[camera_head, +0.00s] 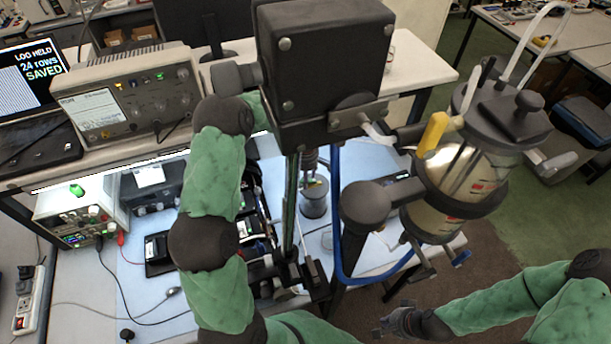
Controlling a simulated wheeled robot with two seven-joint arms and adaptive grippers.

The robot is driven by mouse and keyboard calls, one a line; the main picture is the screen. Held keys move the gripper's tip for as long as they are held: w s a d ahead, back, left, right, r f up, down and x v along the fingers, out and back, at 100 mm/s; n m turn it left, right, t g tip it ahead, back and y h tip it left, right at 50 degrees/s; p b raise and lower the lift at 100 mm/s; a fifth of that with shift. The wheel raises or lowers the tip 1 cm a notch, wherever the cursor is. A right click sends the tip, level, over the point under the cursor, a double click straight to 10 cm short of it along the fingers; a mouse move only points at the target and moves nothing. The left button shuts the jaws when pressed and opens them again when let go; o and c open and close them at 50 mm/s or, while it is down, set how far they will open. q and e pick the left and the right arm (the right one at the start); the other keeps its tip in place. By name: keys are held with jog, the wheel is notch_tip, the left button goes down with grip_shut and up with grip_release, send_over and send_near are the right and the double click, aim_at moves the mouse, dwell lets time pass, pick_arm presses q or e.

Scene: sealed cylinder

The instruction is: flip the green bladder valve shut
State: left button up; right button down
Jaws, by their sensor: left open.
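The sealed cylinder (455,185) is a clear vessel with a dark lid (505,112), tilted in a dark clamp ring at the right. I cannot make out a green valve handle. My left arm rises left of the black stand; its far end passes behind, and its gripper is hard to tell from the dark parts there. My right gripper (395,322) is low in front, below and apart from the cylinder; its finger opening is unclear.
A black box (320,55) on a stand blocks the upper middle. A blue hose (337,215) loops below it. A bench instrument (130,100) and a screen (35,85) reading "LOG HELD 24 rows SAVED" are at the left. Open floor (540,235) lies right of the cylinder.

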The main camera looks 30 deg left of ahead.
pick_arm(q)
grip_shut()
jog(key=shift+w, duration=0.1)
jog(key=m+b, duration=0.2)
jog(key=shift+w+a+f+m, duration=0.1)
jog(key=shift+w+a+m, duration=0.05)
jog(key=shift+w+m, duration=0.15)
jog(key=m+b, duration=0.1)
jog(key=w+m+b, duration=0.1)
jog(key=m, duration=0.1)
jog(key=shift+m, duration=0.3)
jog(key=m+b, duration=0.1)
jog(key=m, duration=0.2)
jog(key=shift+w+m+b, duration=0.3)
jog(key=shift+w+b, duration=0.05)
jog(key=shift+w, duration=0.05)
jog(key=shift+w+d+m+b, duration=0.15)
jog(key=shift+d+m, duration=0.05)
jog(key=shift+m, duration=0.55)
jog(key=shift+w+d+m+b, duration=0.1)
jog(key=shift+w+d+m, duration=0.1)
jog(key=shift+m, duration=0.6)
jog(key=shift+w+d+m+b, duration=0.15)
jog(key=shift+m, duration=0.6)
